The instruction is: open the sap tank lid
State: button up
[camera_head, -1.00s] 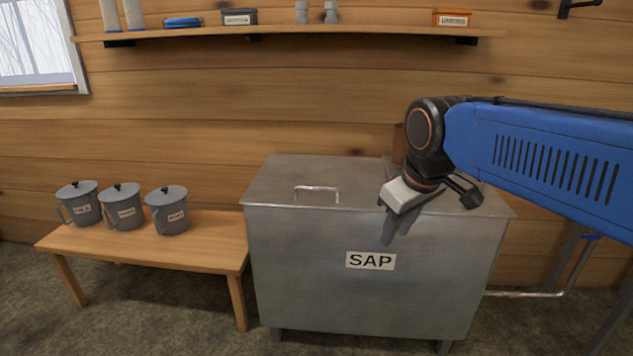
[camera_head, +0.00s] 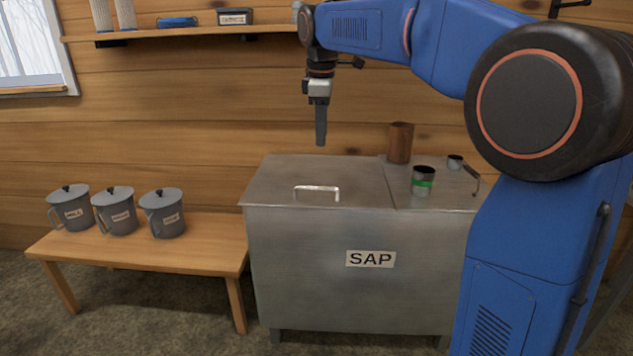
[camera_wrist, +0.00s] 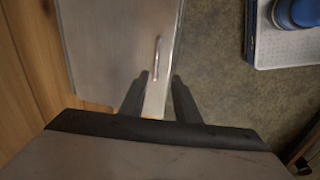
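The grey metal sap tank (camera_head: 300,270) stands on the floor with a SAP label on its front. Its lid (camera_head: 270,180) lies flat and closed on the left part of the top, with a bright bar handle (camera_head: 317,191) near the front edge. In the wrist view the lid (camera_wrist: 110,50) and the handle (camera_wrist: 157,58) show ahead of the fingers. My gripper (camera_head: 320,143) points down above the lid, clear of the handle. In the wrist view my gripper (camera_wrist: 160,78) has its fingers apart with nothing held between them.
A green-banded cup (camera_head: 423,182), a brown cylinder (camera_head: 400,143) and a small dipper (camera_head: 456,162) stand on the tank top's right part. A wooden bench (camera_head: 190,250) with several lidded grey pails is at left. A shelf (camera_head: 200,34) runs above.

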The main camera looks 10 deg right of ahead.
jog(key=w, duration=0.1)
send_near(318, 188)
jog(key=f, duration=0.2)
jog(key=w+f, duration=0.1)
jog(key=f, duration=0.4)
jog(key=shift+w+d+f, duration=0.1)
jog(key=shift+w+d, duration=0.2)
jog(key=shift+w, duration=0.1)
jog(key=shift+c, duration=0.6)
grip_shut()
